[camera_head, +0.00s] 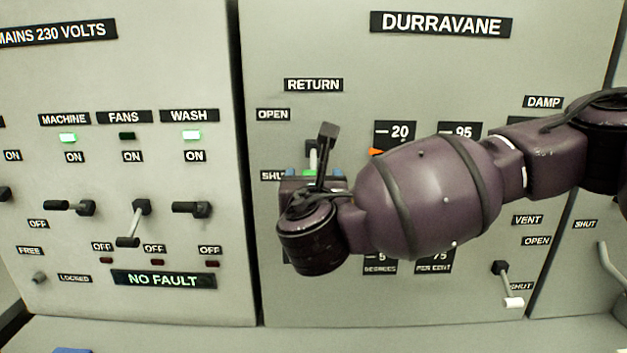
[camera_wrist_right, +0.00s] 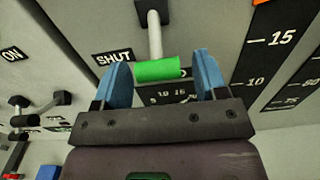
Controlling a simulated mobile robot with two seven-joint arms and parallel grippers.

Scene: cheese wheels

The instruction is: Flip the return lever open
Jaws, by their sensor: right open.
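The return lever has a pale stem (camera_head: 312,156) and a green grip (camera_head: 309,173). It sits below the RETURN label (camera_head: 314,85) and hangs down toward the SHUT label (camera_head: 272,176). My right gripper (camera_head: 314,173) is open at the lever, its body hiding much of the panel below. In the right wrist view the green grip (camera_wrist_right: 157,69) lies between the two blue fingers of my right gripper (camera_wrist_right: 163,65), with a gap on each side. The pale stem (camera_wrist_right: 154,36) rises from it to the panel. My left gripper is not in view.
My right arm crosses in front of the dark gauges (camera_head: 395,133). A vent lever (camera_head: 507,284) hangs at lower right. On the left panel are the machine, fans and wash levers (camera_head: 191,209) and a NO FAULT display (camera_head: 163,280).

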